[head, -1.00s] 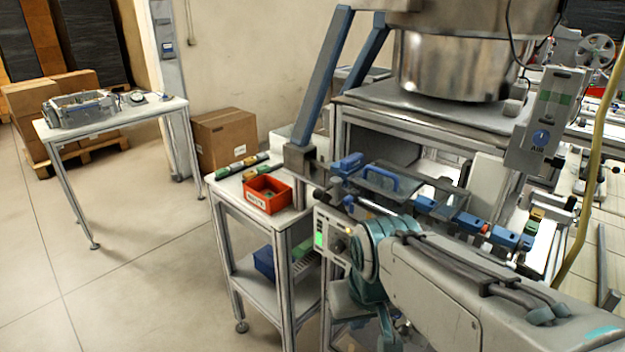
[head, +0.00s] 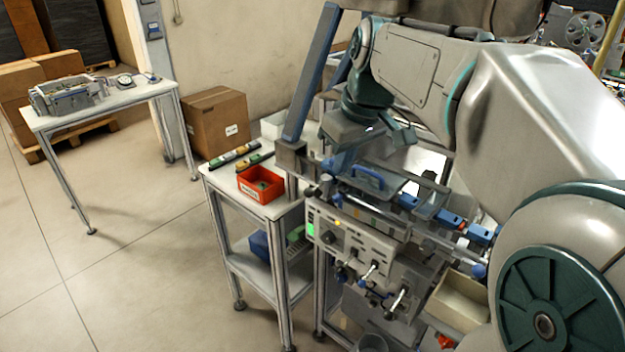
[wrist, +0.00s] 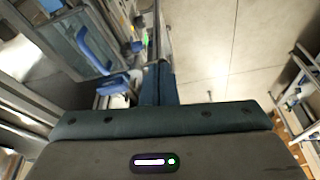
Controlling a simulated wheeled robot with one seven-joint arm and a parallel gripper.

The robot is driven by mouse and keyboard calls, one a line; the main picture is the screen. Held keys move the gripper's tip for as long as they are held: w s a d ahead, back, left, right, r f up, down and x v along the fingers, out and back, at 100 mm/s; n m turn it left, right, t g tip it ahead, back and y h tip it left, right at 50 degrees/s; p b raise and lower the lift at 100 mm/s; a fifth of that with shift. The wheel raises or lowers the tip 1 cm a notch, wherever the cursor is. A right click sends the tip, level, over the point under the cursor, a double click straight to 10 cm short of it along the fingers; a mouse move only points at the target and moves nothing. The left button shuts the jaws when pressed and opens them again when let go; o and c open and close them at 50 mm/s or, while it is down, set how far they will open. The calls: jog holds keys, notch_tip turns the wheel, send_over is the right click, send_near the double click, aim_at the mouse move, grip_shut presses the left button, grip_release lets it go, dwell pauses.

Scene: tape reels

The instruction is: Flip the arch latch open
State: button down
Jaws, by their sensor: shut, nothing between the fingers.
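A blue arch-shaped piece (head: 369,179) stands on a clear, grey-framed cover (head: 400,186) on the machine; in the wrist view this arch (wrist: 95,50) is left of my fingers. A blue block (wrist: 113,85) lies closer to them; I cannot tell which blue part is the arch latch. My gripper (head: 340,166) points down by the cover's left end, with its hand partly covering that corner. In the wrist view my gripper (wrist: 159,68) has its fingers together and empty, just right of the blue block. Whether they touch it cannot be told.
A red bin (head: 262,186) sits on the small side table left of the machine. A control panel (head: 350,240) with knobs is below the cover. Open floor (head: 140,260) lies to the left.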

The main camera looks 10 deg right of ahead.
aim_at(319, 185)
jog(key=w+a+f+p, duration=0.2)
jog(key=w+f, duration=0.4)
jog(key=f, duration=0.4)
jog(key=shift+w+a+f+p, duration=0.2)
jog(key=shift+a+p, duration=0.1)
jog(key=shift+a, duration=0.15)
